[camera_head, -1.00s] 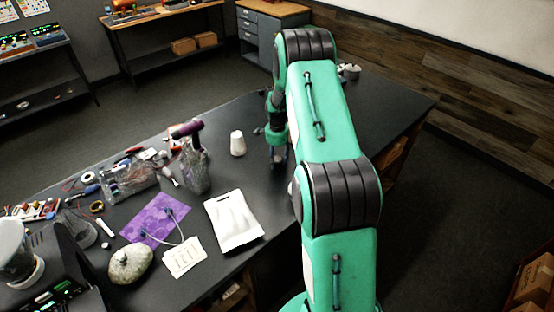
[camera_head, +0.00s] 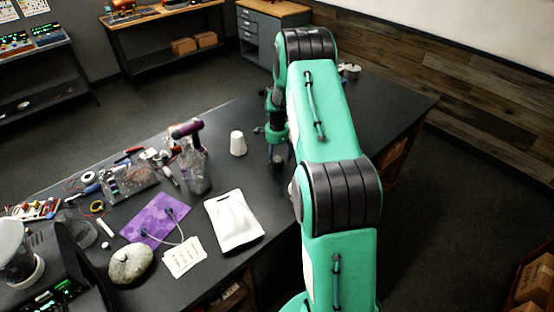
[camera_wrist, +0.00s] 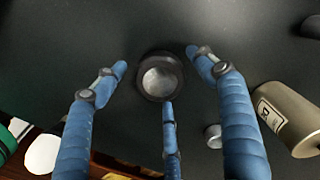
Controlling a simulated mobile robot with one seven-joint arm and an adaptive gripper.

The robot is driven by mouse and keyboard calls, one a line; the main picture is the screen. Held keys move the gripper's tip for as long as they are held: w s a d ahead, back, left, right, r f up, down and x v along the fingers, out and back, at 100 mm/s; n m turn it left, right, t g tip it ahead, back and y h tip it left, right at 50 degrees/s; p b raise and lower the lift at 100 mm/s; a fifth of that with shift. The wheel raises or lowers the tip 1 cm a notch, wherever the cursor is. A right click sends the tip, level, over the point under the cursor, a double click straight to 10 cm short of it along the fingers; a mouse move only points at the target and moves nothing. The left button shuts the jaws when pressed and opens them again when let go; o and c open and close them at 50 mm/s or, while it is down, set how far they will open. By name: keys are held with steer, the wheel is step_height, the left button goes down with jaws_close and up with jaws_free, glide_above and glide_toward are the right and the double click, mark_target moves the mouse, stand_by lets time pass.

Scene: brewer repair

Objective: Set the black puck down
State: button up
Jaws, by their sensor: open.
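The black puck (camera_wrist: 143,82), round and dark with a shiny grey centre, lies on the dark worktop in the wrist view. My gripper (camera_wrist: 157,66) is open, its blue fingers spread to the left, right and near side of the puck. The side fingers stand apart from it; the near fingertip is close to its rim, and I cannot tell if it touches. In the head view my gripper (camera_head: 278,148) is low over the worktop beside my arm, which partly hides this spot.
In the wrist view a beige labelled cylinder (camera_wrist: 288,118) and a small silver piece (camera_wrist: 213,136) are at right. In the head view a white cup (camera_head: 238,143) stands left of my gripper. A white pouch (camera_head: 234,220) and purple mat (camera_head: 155,218) lie nearer; clutter fills the left.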

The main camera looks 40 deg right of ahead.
mark_target(277, 159)
step_height(277, 159, up, 12)
steer(key=shift+f, duration=0.15)
stand_by(0.4)
stand_by(0.5)
steer(key=s+a+r+n+t, duration=0.1)
steer(key=s+a+r+n, duration=0.35)
steer(key=a+r, duration=0.8)
steer(key=s+a+r+n+t, duration=0.1)
steer(key=s+a+r+n, duration=0.35)
steer(key=a+r, duration=0.85)
steer(key=s+a+r+n+t, duration=0.2)
steer(key=s+a+r+n, duration=0.4)
steer(key=s+a, duration=0.4)
steer(key=s+a+n, duration=0.2)
steer(key=s+a, duration=0.1)
steer(key=s, duration=0.5)
steer(key=s+a+n+t, duration=0.1)
steer(key=s+a+n, duration=0.2)
steer(key=s, duration=0.5)
steer(key=shift+a+r+t, duration=0.25)
steer(key=shift+a+t, duration=0.05)
steer(key=shift+a, duration=0.2)
steer(key=shift+s+f, duration=0.1)
